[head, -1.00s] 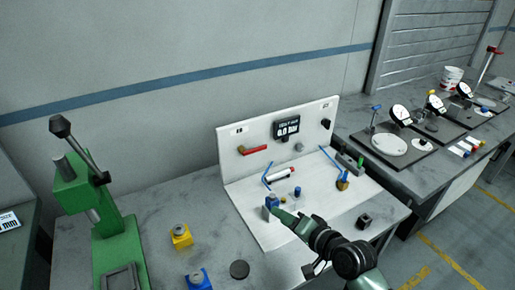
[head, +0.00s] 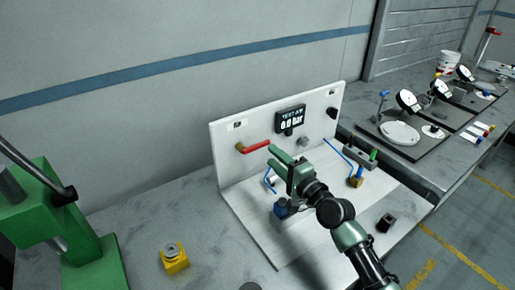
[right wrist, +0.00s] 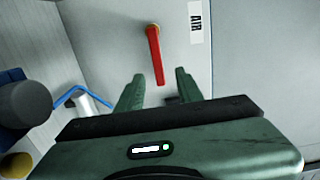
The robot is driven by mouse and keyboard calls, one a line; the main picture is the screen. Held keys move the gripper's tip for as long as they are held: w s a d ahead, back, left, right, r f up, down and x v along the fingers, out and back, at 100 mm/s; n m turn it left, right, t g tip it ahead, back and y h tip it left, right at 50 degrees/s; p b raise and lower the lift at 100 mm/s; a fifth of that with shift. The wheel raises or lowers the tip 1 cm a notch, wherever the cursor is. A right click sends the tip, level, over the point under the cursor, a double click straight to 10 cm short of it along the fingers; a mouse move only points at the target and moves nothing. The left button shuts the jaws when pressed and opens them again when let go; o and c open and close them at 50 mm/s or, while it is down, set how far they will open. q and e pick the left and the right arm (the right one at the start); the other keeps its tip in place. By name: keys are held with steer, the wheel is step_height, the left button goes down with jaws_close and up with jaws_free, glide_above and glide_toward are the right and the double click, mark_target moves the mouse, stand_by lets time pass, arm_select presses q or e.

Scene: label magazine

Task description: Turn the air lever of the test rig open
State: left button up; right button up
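The air lever (head: 256,147) is a red handle on the upright white panel of the test rig (head: 225,135). It lies roughly level, pointing right from its brass pivot. My left gripper is out of view.
The rig's display (head: 290,121) reads 0.0 bar. Blue tubing (head: 340,152) and a brass fitting (head: 355,180) stand on its base. A green press (head: 60,230) and a yellow block (head: 175,260) stand to the left. Dial gauges (head: 408,100) stand on the right.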

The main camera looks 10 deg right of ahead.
mark_target(261, 147)
steer(key=x, duration=0.8)
steer(key=shift+f, duration=0.15)
jaws_close()
stand_by(1.3)
